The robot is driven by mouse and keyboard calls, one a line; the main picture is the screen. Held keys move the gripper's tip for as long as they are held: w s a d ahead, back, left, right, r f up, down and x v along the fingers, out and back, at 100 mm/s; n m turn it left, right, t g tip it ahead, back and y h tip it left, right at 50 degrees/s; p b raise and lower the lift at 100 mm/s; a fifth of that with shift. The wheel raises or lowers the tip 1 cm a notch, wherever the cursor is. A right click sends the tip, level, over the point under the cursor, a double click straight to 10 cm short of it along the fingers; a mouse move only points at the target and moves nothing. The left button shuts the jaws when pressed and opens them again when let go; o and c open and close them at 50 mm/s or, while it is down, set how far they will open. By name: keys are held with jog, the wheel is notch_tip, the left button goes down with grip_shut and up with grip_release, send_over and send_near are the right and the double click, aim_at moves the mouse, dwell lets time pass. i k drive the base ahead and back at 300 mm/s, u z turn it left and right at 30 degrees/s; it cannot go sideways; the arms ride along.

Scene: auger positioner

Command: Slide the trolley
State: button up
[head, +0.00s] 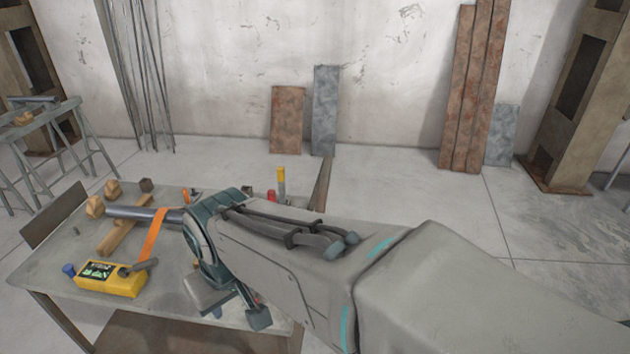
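No part in view can be told for certain as the trolley. A grey metal bench or cart (55,265) with a lower shelf (150,335) fills the lower left, and no wheels show. On it, a dark metal rod (140,213) lies across wooden blocks, with an orange strap (154,238) running down to a yellow box (110,279) with a display. My arm reaches in from the lower right over the bench's right part. My gripper (232,308) points down there, mostly behind my wrist. Its fingertips and anything between them are not clear.
Wooden blocks (96,207), a blue knob (69,270) and yellow-topped and red items (281,178) are around the bench top. A trestle (50,125) stands at the far left. Boards and panels (286,120) lean on the back wall. The floor (400,190) behind the arm is clear.

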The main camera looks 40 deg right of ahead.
aim_at(155, 314)
jog(key=z, duration=0.85)
jog(key=k, duration=1.05)
jog(key=z, duration=0.8)
jog(key=i, duration=0.65)
jog(key=u, duration=0.75)
jog(key=i, duration=0.75)
jog(key=u, duration=0.4)
